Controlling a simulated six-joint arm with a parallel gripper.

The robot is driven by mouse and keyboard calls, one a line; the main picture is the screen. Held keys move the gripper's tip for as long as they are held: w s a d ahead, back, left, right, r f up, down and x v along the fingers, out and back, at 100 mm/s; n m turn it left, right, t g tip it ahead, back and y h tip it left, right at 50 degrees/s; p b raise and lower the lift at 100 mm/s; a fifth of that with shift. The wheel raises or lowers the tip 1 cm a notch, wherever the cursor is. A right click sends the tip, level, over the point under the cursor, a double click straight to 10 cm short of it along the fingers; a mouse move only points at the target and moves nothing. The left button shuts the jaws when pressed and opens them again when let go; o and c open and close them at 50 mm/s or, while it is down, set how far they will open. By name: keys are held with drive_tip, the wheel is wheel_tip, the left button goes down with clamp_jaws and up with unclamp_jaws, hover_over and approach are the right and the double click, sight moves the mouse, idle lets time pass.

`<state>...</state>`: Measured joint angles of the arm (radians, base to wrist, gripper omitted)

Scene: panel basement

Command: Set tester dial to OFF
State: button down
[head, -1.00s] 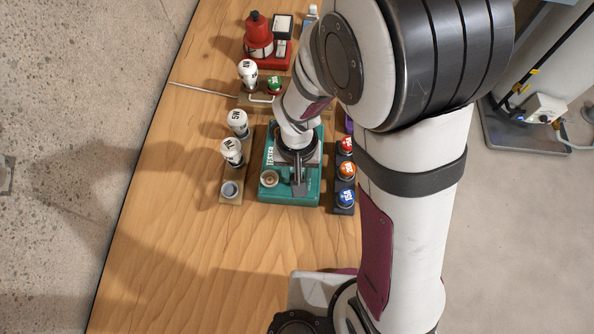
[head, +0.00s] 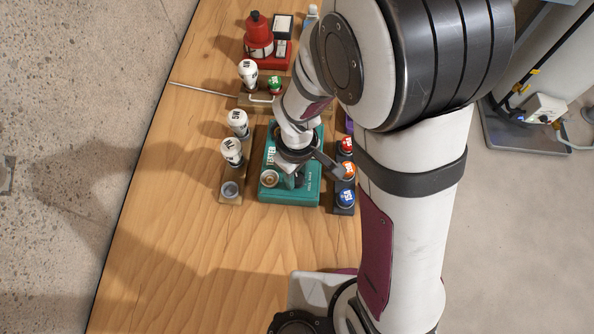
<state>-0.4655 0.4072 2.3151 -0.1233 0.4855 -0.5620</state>
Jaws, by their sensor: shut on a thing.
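The teal tester (head: 311,191) lies on the wooden bench with white lettering at its left edge and on its right part. A round brown and cream socket (head: 269,178) sits at its front left. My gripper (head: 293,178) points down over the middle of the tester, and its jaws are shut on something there. The tester dial is hidden under my gripper, so neither its pointer nor its setting can be read. A dark bracket on my wrist sticks out to the right, over the tester's edge.
White bulbs (head: 232,151) stand in a wooden holder to the left. Red, orange and blue buttons (head: 346,198) line the right side. A red device (head: 259,38) stands farther back. The wooden bench (head: 190,235) is clear at the front left.

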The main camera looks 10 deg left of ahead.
sight(297, 178)
drive_tip(key=shift+n, duration=0.6)
drive_tip(key=c, duration=0.5)
unclamp_jaws()
wheel_tip(297, 178, up, 16)
drive_tip(key=shift+f, duration=0.1)
